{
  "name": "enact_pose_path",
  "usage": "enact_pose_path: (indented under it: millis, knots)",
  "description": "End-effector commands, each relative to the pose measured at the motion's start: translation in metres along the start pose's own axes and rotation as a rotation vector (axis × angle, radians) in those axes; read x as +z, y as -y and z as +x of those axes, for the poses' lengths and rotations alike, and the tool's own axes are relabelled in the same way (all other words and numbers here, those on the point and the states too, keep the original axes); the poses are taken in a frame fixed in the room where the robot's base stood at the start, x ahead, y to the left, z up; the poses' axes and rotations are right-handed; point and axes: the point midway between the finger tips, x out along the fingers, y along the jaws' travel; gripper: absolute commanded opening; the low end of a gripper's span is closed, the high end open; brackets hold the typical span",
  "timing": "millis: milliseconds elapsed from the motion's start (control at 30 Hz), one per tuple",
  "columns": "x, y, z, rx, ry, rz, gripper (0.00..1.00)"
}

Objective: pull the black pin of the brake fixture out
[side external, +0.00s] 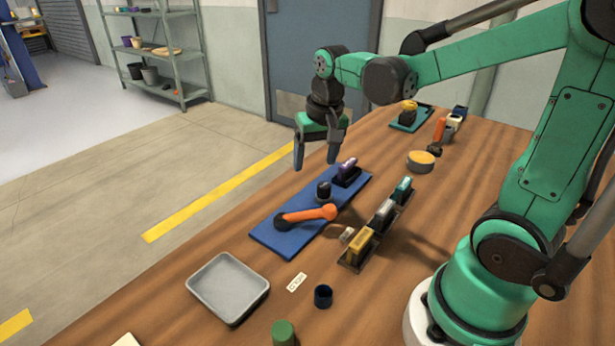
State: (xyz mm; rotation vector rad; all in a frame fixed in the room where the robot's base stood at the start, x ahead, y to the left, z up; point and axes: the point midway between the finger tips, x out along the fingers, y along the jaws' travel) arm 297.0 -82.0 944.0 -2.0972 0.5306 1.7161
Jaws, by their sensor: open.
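A blue board (270,238), which looks like the brake fixture, lies on the wooden table. On it are an orange lever (308,214) with a dark round hub (283,221), a short black round piece (324,189), and a purple-topped block in a black holder (347,172). The short black piece may be the black pin; I cannot tell for sure at this size. My gripper (316,163) points down, open and empty, above the far left part of the board. Its fingers look apart from everything on the board.
A dark rack (352,262) with yellow, grey and green blocks stands right of the board. A grey tray (228,287), a dark cup (323,296) and a green cylinder (283,333) are nearer. A round yellow-topped tub (421,161) and a green board (405,125) lie farther back.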

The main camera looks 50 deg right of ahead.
Motion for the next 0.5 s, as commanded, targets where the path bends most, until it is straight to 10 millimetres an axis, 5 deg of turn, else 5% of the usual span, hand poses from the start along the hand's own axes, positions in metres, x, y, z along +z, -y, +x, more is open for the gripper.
enact_pose_path:
  millis: [200, 500]
  knots:
    - [-0.021, -0.028, 0.028, 0.060, 0.143, 0.196, 0.69]
    - [-0.021, -0.035, 0.051, 0.075, 0.180, 0.244, 0.69]
